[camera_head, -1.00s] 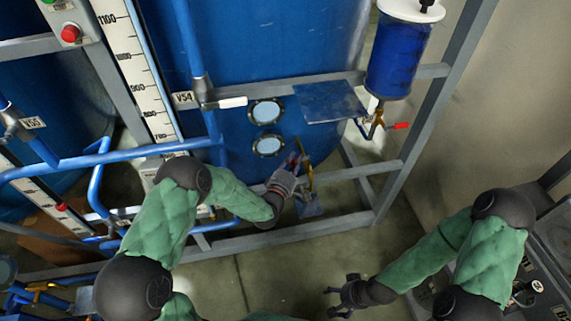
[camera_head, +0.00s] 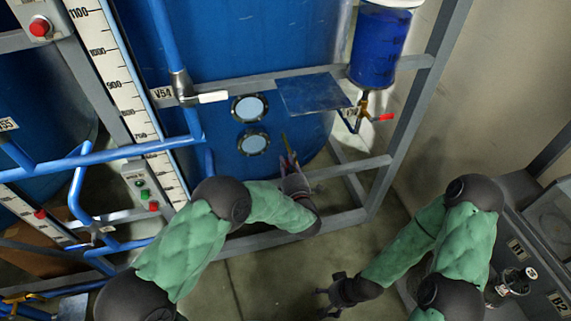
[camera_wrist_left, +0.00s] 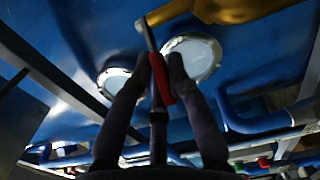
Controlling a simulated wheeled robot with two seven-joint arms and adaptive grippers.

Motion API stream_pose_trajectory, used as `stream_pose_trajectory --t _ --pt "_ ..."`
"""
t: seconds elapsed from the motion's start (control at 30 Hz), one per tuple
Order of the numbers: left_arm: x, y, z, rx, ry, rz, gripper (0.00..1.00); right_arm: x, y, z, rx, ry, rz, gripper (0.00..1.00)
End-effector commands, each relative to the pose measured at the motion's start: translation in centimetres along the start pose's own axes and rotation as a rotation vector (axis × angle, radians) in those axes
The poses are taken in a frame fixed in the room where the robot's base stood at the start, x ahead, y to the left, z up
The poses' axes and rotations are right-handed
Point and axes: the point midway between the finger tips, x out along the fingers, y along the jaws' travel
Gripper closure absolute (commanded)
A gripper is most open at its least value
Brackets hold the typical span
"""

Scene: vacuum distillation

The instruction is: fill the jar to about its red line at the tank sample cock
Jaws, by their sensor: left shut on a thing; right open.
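My left gripper (camera_head: 290,170) is at the low front of the big blue tank (camera_head: 240,40), below two round sight glasses. In the left wrist view its fingers (camera_wrist_left: 158,62) are shut on the red lever handle (camera_wrist_left: 162,82) of a cock, beside a yellow brass pipe (camera_wrist_left: 230,8). In the head view only a thin part of this cock (camera_head: 285,145) shows above the gripper; my arm and hand hide the rest. I cannot make out a jar or its red line in either view. My right gripper (camera_head: 326,298) is open and empty above the floor.
A grey frame rail (camera_head: 350,166) runs beside the left gripper. A vessel of blue liquid (camera_head: 378,45) with a red-handled cock (camera_head: 383,117) hangs at right. Floor (camera_head: 270,280) between the arms is clear.

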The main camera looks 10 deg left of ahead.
Motion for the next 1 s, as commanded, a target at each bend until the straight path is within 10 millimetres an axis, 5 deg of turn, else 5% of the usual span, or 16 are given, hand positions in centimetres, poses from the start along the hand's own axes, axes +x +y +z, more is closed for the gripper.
stream_pose_trajectory --t 0.53,0.57,0.63,1.0 --pt "-0.08 -0.08 -0.02 0.002 0.026 -0.002 1.0 0.16 0.05 -0.01 0.0 0.0 0.0 0.21" --pt "-0.08 -0.08 -0.02 0.002 0.026 -0.002 0.77 0.16 0.06 -0.01 0.0 0.0 0.0 0.21" --pt "-0.08 -0.08 -0.01 0.002 0.026 -0.002 0.57 0.16 0.06 -0.01 0.0 0.0 0.0 0.21" --pt "-0.27 -0.03 0.07 0.001 0.024 -0.001 0.57 0.16 0.06 -0.02 0.0 0.0 0.0 0.21"
